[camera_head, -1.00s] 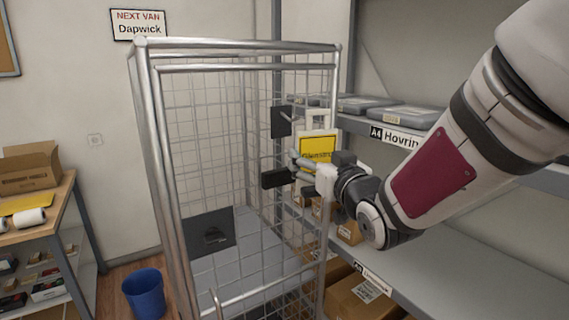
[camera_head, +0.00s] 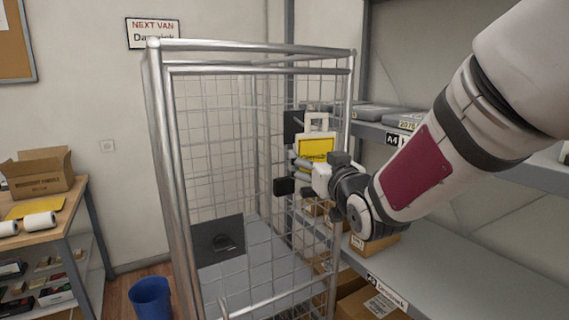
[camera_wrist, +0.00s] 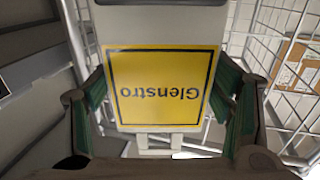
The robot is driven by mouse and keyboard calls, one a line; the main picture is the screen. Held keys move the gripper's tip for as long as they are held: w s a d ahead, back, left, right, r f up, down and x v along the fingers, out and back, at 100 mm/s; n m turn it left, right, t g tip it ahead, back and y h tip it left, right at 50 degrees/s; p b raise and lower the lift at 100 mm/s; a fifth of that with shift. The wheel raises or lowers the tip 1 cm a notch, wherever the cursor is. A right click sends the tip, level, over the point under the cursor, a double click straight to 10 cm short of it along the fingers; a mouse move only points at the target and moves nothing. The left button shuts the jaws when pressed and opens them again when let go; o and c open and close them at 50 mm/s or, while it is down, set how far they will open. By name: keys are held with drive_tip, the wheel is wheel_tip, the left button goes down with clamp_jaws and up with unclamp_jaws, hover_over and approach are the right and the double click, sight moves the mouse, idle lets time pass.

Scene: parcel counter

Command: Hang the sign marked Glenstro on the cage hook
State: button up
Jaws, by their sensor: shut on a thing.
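The sign (camera_head: 316,149) has a yellow label with a black border and a pale loop on top. In the wrist view the label (camera_wrist: 160,88) reads Glenstro, upside down. My gripper (camera_head: 303,170) is shut on the sign, with a finger at each side edge in the wrist view, and holds it by the cage's right side. A dark plate (camera_head: 293,125) on the mesh just left of the sign's loop looks like the hook's mount. The hook itself is hard to make out, and I cannot tell whether the loop touches it.
The wire cage (camera_head: 165,150) has thick tube posts. Shelves with boxes (camera_head: 375,246) and grey trays stand close on the right. A blue bin (camera_head: 151,297) and a table with a carton (camera_head: 40,174) are on the left.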

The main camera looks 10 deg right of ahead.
drive_tip(key=shift+w+a+f+b, duration=0.1)
drive_tip(key=shift+w+a+b, duration=0.15)
drive_tip(key=shift+w, duration=0.55)
drive_tip(key=shift+w+a+b, duration=0.25)
drive_tip(key=shift+w, duration=0.5)
drive_tip(key=shift+w+a+f+b, duration=0.15)
drive_tip(key=shift+w+f+b, duration=0.25)
drive_tip(key=shift+b, duration=0.2)
drive_tip(key=shift+w+f, duration=0.1)
drive_tip(key=shift+w, duration=0.05)
drive_tip(key=shift+c, duration=1.1)
drive_tip(key=shift+f+b, duration=0.15)
drive_tip(key=shift+b, duration=0.2)
drive_tip(key=shift+a, duration=0.15)
drive_tip(key=o, duration=2)
drive_tip(key=shift+w+f, duration=0.1)
drive_tip(key=shift+w, duration=0.05)
drive_tip(key=shift+c, duration=0.2)
